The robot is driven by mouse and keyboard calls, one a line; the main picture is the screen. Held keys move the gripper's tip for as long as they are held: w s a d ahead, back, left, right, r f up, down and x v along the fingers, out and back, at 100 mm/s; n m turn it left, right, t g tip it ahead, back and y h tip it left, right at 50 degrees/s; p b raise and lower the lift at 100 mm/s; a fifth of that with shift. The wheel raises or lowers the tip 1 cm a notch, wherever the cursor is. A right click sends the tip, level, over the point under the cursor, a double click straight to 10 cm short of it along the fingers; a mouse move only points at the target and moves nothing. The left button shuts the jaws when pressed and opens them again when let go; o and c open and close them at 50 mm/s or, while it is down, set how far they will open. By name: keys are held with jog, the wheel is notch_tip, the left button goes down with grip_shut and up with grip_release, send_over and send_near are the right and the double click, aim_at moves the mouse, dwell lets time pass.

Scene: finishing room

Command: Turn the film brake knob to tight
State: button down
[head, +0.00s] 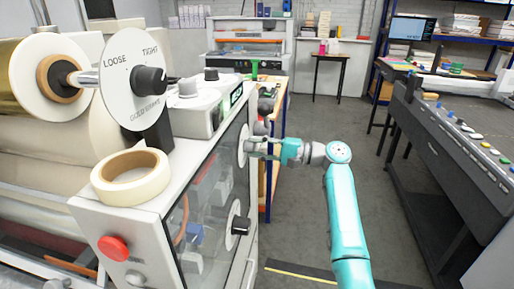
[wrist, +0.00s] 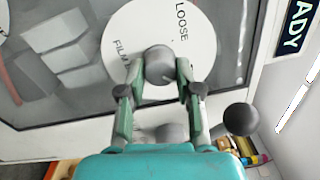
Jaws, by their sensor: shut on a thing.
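The film brake knob (wrist: 159,66) is a grey round knob on a white dial (wrist: 150,30) lettered "LOOSE" and "FILM". The rest of the lettering is hidden behind my gripper. In the head view this dial (head: 243,145) is seen nearly edge-on, on the machine's clear side panel. My gripper (wrist: 159,78) is shut on the knob, one finger on each side. In the head view my gripper (head: 258,146) reaches the dial from the right. Which mark the knob points to cannot be told.
A similar dial (head: 118,82) with a black knob (head: 150,80), lettered "LOOSE" and "TIGHT", is at the upper left. Another black knob (head: 240,225) is lower on the panel. Floor (head: 310,215) is clear to the right.

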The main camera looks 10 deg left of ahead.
jog(key=c, duration=0.8)
grip_release()
jog(key=shift+d, duration=0.1)
jog(key=d, duration=1.1)
jog(key=shift+s+d+f, duration=0.2)
jog(key=shift+d+f, duration=0.1)
jog(key=shift+d, duration=0.1)
